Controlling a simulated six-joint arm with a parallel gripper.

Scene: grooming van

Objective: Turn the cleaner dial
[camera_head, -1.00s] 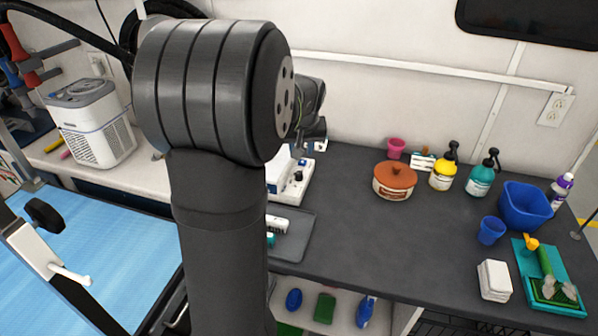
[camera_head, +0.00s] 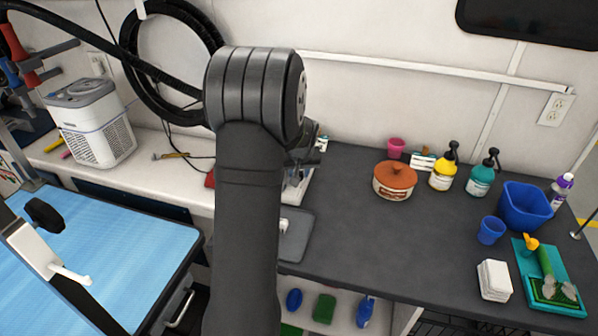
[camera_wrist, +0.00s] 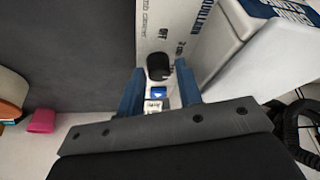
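The cleaner is a white unit (camera_head: 303,187) on the dark counter, mostly hidden behind my arm in the head view. In the wrist view its white panel (camera_wrist: 172,25) carries printing, including "OFF". The black dial (camera_wrist: 158,66) sits on this panel. My gripper (camera_wrist: 160,72) is open, with one blue finger on each side of the dial in the picture. I cannot tell whether either finger touches it. A blue marked square (camera_wrist: 158,94) shows between the fingers, nearer the gripper body. My gripper's fingers are hidden in the head view.
A white and blue housing (camera_wrist: 250,45) stands close to the right finger. A grey tray (camera_head: 296,240) lies in front of the cleaner. An orange-lidded pot (camera_head: 395,180) and a yellow pump bottle (camera_head: 443,172) stand to the right. The counter between is clear.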

